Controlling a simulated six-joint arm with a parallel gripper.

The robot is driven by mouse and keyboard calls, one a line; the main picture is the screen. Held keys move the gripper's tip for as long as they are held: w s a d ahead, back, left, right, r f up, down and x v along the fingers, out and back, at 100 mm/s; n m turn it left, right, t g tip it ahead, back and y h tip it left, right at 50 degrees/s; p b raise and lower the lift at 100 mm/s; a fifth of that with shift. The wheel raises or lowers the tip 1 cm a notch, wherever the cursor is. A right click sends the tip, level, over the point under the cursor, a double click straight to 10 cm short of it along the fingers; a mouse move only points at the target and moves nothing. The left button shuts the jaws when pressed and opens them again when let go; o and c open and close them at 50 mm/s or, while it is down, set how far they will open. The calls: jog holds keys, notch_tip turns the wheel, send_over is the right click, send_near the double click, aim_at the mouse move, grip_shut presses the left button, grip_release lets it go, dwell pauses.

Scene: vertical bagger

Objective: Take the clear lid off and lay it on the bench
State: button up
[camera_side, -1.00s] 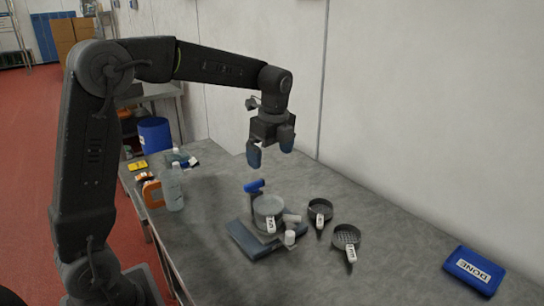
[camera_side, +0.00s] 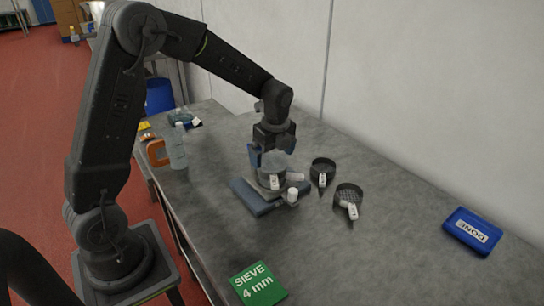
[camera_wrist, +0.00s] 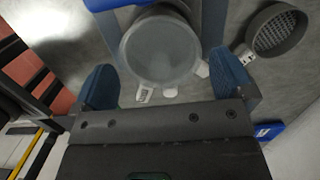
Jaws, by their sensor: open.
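The clear lid (camera_wrist: 160,48) is a round translucent disc on top of a round pot on the bench device. In the side view the lid (camera_side: 272,160) sits just below my gripper, partly hidden by it. The device has a blue-grey base (camera_side: 250,198) and a small white knob (camera_side: 292,194). My gripper (camera_side: 270,153) is open, pointing down over the lid. In the wrist view its blue fingertips (camera_wrist: 170,88) stand apart to the left and right of the lid's near edge, with nothing held between them. Whether a finger touches the lid I cannot tell.
The grey bench (camera_side: 365,240) has free room at front and right. Two dark sieves (camera_side: 323,170) (camera_side: 348,197) lie right of the device. A blue DONE box (camera_side: 472,231) is far right. A green SIEVE 4 mm sign (camera_side: 258,285) is in front. A clear bottle (camera_side: 178,148) stands left.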

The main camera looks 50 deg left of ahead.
aim_at(271, 155)
jog(key=shift+f, duration=0.65)
jog(key=shift+c, duration=0.4)
jog(key=c, duration=0.5)
jog(key=shift+r, duration=0.1)
jog(key=shift+c, duration=0.2)
jog(key=shift+r, duration=1.05)
jog(key=shift+r, duration=1.25)
